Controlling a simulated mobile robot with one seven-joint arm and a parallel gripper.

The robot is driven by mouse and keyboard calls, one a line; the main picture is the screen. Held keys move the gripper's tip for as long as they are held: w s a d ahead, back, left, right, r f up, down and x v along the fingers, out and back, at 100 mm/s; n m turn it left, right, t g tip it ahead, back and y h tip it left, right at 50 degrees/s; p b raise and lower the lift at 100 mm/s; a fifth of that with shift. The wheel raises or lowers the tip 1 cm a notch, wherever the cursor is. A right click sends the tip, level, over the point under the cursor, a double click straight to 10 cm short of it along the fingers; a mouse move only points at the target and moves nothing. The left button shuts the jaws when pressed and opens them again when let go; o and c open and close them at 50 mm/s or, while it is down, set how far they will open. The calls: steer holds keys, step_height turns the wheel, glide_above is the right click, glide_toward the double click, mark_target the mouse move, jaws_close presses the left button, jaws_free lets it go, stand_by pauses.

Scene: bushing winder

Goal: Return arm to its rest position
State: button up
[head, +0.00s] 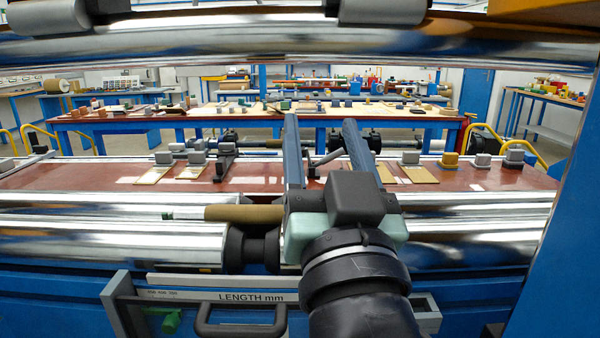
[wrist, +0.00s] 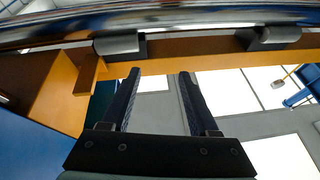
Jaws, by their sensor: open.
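My gripper (head: 320,125) is in the middle of the head view, with its two long dark fingers pointing up and away from me. The fingers are spread apart with nothing between them. In the wrist view my gripper (wrist: 155,73) also shows open and empty, its fingertips near an orange beam (wrist: 200,47). In the head view my arm comes up from the bottom, in front of the shiny lower rollers (head: 120,240) and the brown core (head: 245,213). The arm hides part of the rollers and of the core.
A large shiny roller (head: 300,45) crosses above the fingers. A reddish-brown table (head: 270,178) with several small blocks lies behind the lower rollers. A blue post (head: 565,220) stands at right. A frame with a handle, marked LENGTH mm (head: 250,297), is low in front.

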steer(key=s+a+r+t+h, duration=0.2)
steer(key=s+a+r+t, duration=0.15)
steer(key=s+r, duration=0.65)
step_height(320, 180, up, 14)
steer(key=d+t+p, duration=0.1)
steer(key=p, duration=1.2)
steer(key=shift+w, duration=0.25)
steer(key=shift+d+r, duration=0.1)
